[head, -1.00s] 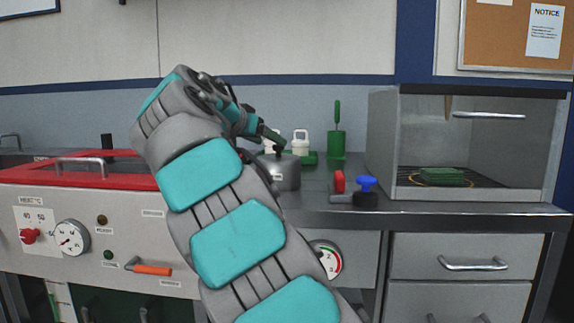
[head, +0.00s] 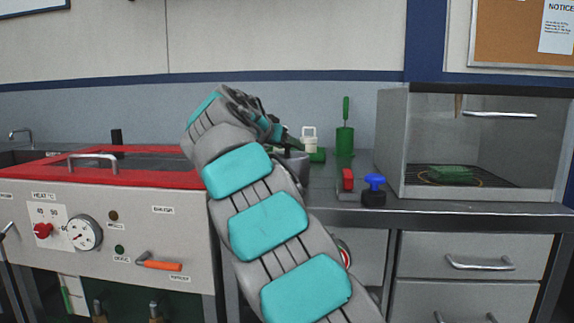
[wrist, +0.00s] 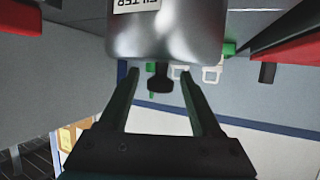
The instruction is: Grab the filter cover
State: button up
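The filter cover is seen in the wrist view as a black knob (wrist: 159,78) on a rounded grey metal housing (wrist: 165,38) labelled FILTER, which appears upside down. My gripper (wrist: 158,74) is open, with one finger on each side of the knob and visible space between. I cannot tell whether the fingertips reach fully level with it. In the head view the grey housing (head: 298,167) is mostly hidden behind my arm, and the fingers are largely hidden too.
A red-rimmed machine (head: 100,215) stands left.

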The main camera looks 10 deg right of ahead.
grip_shut()
dwell(0.3)
dwell(0.9)
